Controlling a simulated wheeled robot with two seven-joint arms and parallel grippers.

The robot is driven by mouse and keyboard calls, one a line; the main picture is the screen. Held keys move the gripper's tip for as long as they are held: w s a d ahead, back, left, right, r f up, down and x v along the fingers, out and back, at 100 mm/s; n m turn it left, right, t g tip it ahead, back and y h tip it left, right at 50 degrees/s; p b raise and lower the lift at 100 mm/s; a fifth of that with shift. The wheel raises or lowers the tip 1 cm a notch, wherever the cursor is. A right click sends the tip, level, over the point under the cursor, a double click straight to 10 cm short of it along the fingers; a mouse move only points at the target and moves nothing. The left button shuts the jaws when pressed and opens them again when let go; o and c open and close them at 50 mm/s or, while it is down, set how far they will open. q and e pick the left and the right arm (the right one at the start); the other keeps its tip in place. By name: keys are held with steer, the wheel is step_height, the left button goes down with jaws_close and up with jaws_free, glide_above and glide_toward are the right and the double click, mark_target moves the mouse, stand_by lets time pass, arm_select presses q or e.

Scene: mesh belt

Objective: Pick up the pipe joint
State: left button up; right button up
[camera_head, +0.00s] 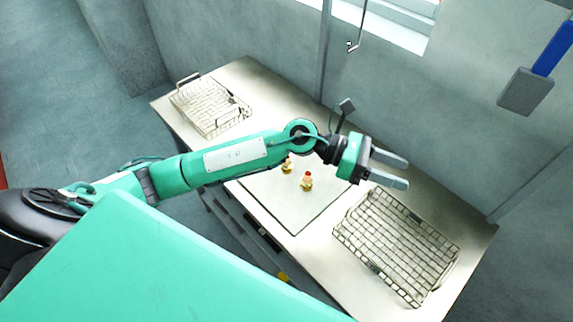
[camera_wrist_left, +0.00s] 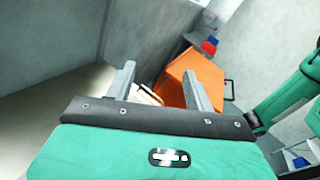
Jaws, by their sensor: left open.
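Two small brass-coloured pipe joints stand on the pale square mat (camera_head: 315,213) in the middle of the table. The nearer pipe joint (camera_head: 306,182) has a red top. The other pipe joint (camera_head: 287,165) is just behind it, partly hidden by my left arm. My left gripper (camera_head: 398,170) is open and empty, up and to the right of the joints, with its fingers pointing right. In the left wrist view its two fingers (camera_wrist_left: 160,88) are spread with nothing between them. No pipe joint shows in that view. My right gripper is not in view.
A wire basket (camera_head: 345,232) stands at the table's right end, below my left gripper in the picture. Another wire basket (camera_head: 178,100) stands at the far left end. A wall runs behind the table. An orange box (camera_wrist_left: 190,70) shows in the left wrist view.

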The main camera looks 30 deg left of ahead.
arm_select(q)
steer(key=w+a+f+m+g+y, duration=0.1)
steer(key=a+f+m+g+y, duration=0.15)
steer(key=f+m+y, duration=0.2)
steer(key=m+y+p, duration=0.3)
steer(key=y+p, duration=0.1)
steer(key=y, duration=0.8)
glide_above(287, 165)
steer(key=shift+t, duration=0.25)
steer(key=f, duration=0.8)
steer(key=w+a+f, duration=0.1)
steer(key=f, duration=0.4)
steer(key=f+p, duration=0.2)
steer(key=f, duration=0.1)
steer(key=f+p, duration=0.1)
steer(key=shift+s+d+f, duration=0.1)
steer(key=shift+d+f, duration=0.15)
steer(key=shift+f, duration=0.45)
jaws_close()
